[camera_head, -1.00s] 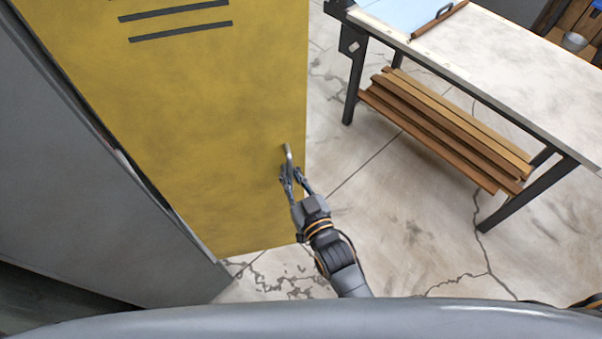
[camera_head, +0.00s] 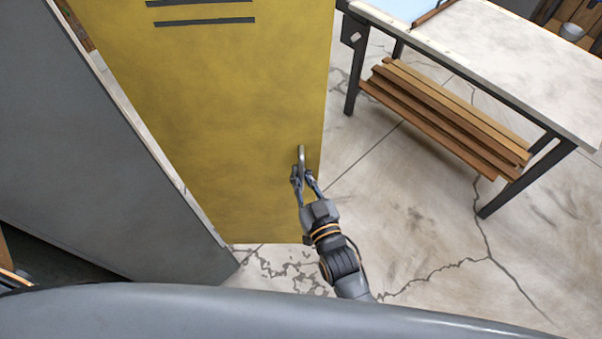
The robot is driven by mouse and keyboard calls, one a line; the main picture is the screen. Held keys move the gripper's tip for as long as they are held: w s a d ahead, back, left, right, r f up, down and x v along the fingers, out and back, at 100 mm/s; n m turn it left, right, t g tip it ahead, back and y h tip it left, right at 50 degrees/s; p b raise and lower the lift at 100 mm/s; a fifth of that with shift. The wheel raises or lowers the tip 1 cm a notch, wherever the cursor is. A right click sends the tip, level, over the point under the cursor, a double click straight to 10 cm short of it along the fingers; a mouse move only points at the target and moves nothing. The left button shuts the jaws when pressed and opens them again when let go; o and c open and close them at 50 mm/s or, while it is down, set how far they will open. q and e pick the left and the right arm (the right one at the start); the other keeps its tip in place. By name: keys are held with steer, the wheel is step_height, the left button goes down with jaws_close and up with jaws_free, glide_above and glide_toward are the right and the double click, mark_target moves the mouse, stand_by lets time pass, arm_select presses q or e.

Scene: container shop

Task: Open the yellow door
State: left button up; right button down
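The yellow door (camera_head: 225,130) stands in the left half of the view, with dark slots near its top. My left gripper is not in view; only a bit of what looks like my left arm shows at the lower left edge.
A grey panel (camera_head: 85,160) stands left of the door. A workbench (camera_head: 500,60) with wooden planks (camera_head: 445,115) on its lower shelf stands at the right. Cracked concrete floor (camera_head: 400,220) between the door and the bench is clear.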

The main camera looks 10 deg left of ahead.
steer(key=c, duration=1.7)
jaws_free()
steer(key=shift+d+r, duration=0.1)
steer(key=shift+o, duration=0.2)
steer(key=shift+s+d, duration=0.1)
steer(key=v, duration=1.2)
steer(key=s+d+f+g+h+b, duration=0.1)
steer(key=s+d+f+g, duration=0.15)
steer(key=f, duration=0.75)
steer(key=s+d+f+g+h+b, duration=0.1)
steer(key=d+f+g+h, duration=0.15)
steer(key=f, duration=0.75)
steer(key=s+d+f+g+h+b, duration=0.1)
steer(key=s+d+f, duration=0.15)
steer(key=f, duration=0.75)
steer(key=s+d+f+m+g+h+b, duration=0.1)
steer(key=s+d+f+g+h, duration=0.1)
steer(key=s+d+f+g, duration=0.2)
steer(key=s+d+f+m+g+h+b, duration=0.1)
steer(key=s+d+f+g, duration=0.4)
steer(key=s+d+f, duration=0.6)
steer(key=s+f+m+b, duration=0.1)
steer(key=s+f, duration=0.4)
steer(key=f, duration=0.1)
steer(key=shift+s+d+h, duration=0.15)
steer(key=shift+s+h, duration=0.15)
steer(key=shift+h, duration=0.05)
